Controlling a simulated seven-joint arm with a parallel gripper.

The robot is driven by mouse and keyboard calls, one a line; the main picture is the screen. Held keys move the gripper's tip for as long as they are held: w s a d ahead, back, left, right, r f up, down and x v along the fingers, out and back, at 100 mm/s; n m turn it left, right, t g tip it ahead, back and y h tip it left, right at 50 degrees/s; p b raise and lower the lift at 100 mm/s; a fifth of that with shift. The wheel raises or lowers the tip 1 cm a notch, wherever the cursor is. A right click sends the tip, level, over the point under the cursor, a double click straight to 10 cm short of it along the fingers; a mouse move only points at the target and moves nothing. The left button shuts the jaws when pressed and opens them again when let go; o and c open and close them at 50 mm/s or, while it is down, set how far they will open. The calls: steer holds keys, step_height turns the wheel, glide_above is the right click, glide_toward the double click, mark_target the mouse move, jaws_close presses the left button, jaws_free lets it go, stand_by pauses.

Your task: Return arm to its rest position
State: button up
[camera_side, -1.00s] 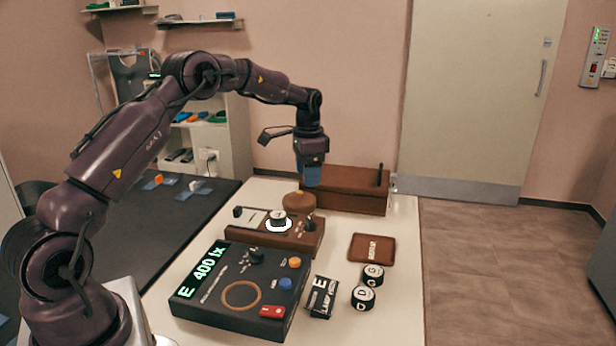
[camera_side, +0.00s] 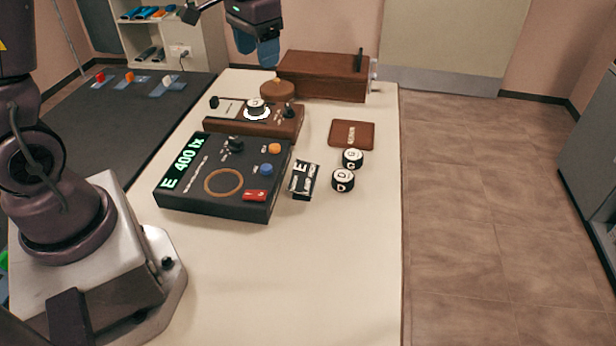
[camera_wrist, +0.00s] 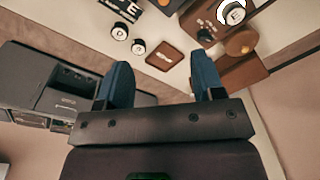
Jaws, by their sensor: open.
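My gripper (camera_side: 258,50) is at the top of the side view, above the far end of the table, in front of the wooden box. Its blue fingers point down and hold nothing. In the wrist view my gripper (camera_wrist: 160,85) shows two blue fingers spread wide apart with nothing between them. Much of my arm is cut off by the top edge of the side view.
The cream table (camera_side: 300,270) carries a black console (camera_side: 222,192), a brown device (camera_side: 278,127), a wooden box (camera_side: 325,75), a round wooden knob (camera_side: 277,89), a brown pad (camera_side: 352,133), a black packet (camera_side: 304,180) and two lettered pucks (camera_side: 343,181). The table's near part is clear.

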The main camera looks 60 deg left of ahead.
steer(key=s+d+r+t, duration=0.2)
steer(key=s+d, duration=0.3)
steer(key=s, duration=0.3)
steer(key=s+d+r+m+t, duration=0.1)
steer(key=s+d+r+t, duration=0.2)
steer(key=s, duration=0.6)
steer(key=shift+d+r, duration=1.2)
steer(key=shift+d, duration=0.1)
